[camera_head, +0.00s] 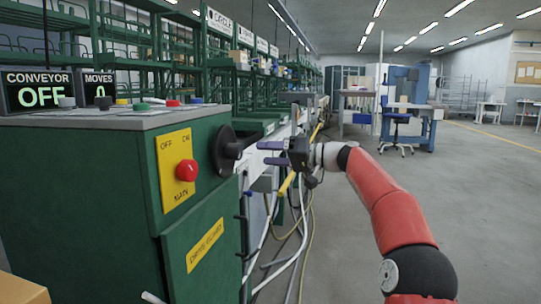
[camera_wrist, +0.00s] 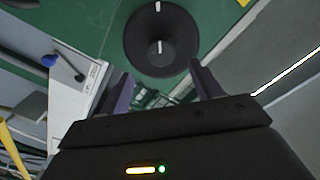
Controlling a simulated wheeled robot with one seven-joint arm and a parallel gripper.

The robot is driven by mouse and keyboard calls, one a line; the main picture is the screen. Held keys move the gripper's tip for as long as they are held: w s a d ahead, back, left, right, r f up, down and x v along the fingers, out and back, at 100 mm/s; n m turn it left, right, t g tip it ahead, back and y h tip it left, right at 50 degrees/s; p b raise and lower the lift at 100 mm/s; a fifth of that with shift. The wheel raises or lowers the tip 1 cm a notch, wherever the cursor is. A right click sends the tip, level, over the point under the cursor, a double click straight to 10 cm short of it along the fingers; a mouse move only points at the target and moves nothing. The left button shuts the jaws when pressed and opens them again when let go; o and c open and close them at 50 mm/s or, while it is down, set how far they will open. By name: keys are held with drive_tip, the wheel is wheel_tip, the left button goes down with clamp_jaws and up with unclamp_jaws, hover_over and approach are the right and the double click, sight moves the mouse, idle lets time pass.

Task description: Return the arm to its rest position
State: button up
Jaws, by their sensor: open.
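My red and white arm reaches in from the lower right in the head view. My gripper (camera_head: 272,152) is at its end, just right of the black round knob (camera_head: 226,149) on the green cabinet's side. The two purple fingers are apart, with nothing between them. In the wrist view the gripper (camera_wrist: 160,88) is open, and the black knob (camera_wrist: 160,40) with its white mark lies beyond the fingertips. I cannot tell for sure whether a finger touches the knob; a gap seems to show.
The green cabinet (camera_head: 90,200) stands close on the left, with a red main switch (camera_head: 186,170) on a yellow plate. A display (camera_head: 36,91) reads CONVEYOR OFF. Cables (camera_head: 290,240) hang below my gripper. Open floor (camera_head: 480,220) lies to the right.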

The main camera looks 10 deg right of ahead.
drive_tip(key=s+a+f+m+g+h+p, duration=0.1)
drive_tip(key=s+a+f+h+p, duration=0.2)
drive_tip(key=s, duration=0.4)
drive_tip(key=s+a+m+h+p, duration=0.1)
drive_tip(key=s+a+h, duration=0.35)
drive_tip(key=s, duration=0.25)
drive_tip(key=s+d+f+m+h+p, duration=0.1)
drive_tip(key=s+d+f+h+p, duration=0.1)
drive_tip(key=s, duration=0.7)
drive_tip(key=s+d+f+m+h+p, duration=0.1)
drive_tip(key=s+d+f+h+p, duration=0.1)
drive_tip(key=s+d+f+h, duration=0.2)
drive_tip(key=s+d+f+m+h+p, duration=0.1)
drive_tip(key=s+d+f, duration=0.5)
drive_tip(key=s, duration=1)
drive_tip(key=d+h+p, duration=0.1)
drive_tip(key=d+h, duration=0.1)
drive_tip(key=d, duration=0.1)
drive_tip(key=shift+s+f, duration=0.25)
drive_tip(key=shift+f, duration=0.05)
drive_tip(key=shift+o, duration=0.2)
